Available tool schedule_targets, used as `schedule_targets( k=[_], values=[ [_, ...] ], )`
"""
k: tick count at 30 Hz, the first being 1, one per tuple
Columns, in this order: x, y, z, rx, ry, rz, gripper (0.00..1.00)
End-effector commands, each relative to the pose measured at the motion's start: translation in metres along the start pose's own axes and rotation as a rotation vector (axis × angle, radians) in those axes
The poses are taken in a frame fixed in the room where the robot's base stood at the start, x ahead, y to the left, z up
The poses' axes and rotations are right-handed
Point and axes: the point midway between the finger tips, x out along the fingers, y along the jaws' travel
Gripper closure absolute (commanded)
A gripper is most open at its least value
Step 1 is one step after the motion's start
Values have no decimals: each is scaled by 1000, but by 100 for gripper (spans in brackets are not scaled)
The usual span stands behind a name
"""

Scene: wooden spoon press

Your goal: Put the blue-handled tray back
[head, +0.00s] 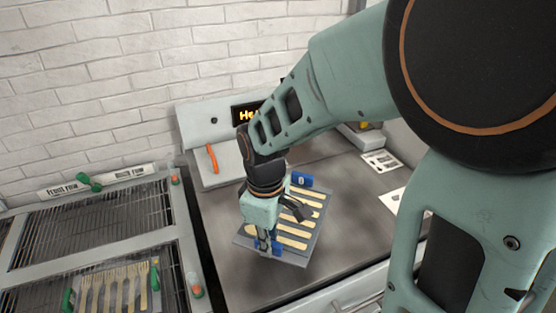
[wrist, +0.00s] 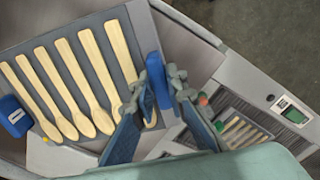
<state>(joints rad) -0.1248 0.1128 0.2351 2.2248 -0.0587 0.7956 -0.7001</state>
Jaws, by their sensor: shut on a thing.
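The blue-handled tray (head: 308,238) is a flat grey plate carrying several pale wooden spoons in a row. In the head view it is over the grey worktop, turned at an angle; I cannot tell whether it touches the surface. One blue handle (head: 302,181) is at its far end, the other at the near end, partly hidden by my gripper (head: 267,244). In the wrist view, the held handle (wrist: 157,80) is between the fingers of my gripper (wrist: 163,88), which is shut on it. The free blue handle (wrist: 15,117) shows at the left edge.
Left of the worktop is a wire rack (head: 95,225) labelled "Front row" and "Back row". A green-handled tray (head: 112,290) with wooden pieces lies on its front part. A press with an orange lever (head: 212,158) and lit display (head: 245,114) stands behind. Cards (head: 382,162) lie right.

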Motion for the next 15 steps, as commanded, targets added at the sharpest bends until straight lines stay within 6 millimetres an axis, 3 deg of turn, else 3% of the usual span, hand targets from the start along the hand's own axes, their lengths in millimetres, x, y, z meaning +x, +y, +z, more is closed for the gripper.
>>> schedule_targets(
  k=[4,9,15],
  values=[
    [22,37,13,6,0,0,100],
    [55,58,20,2,1,0,100],
    [68,71,25,0,2,2,100]
  ],
)
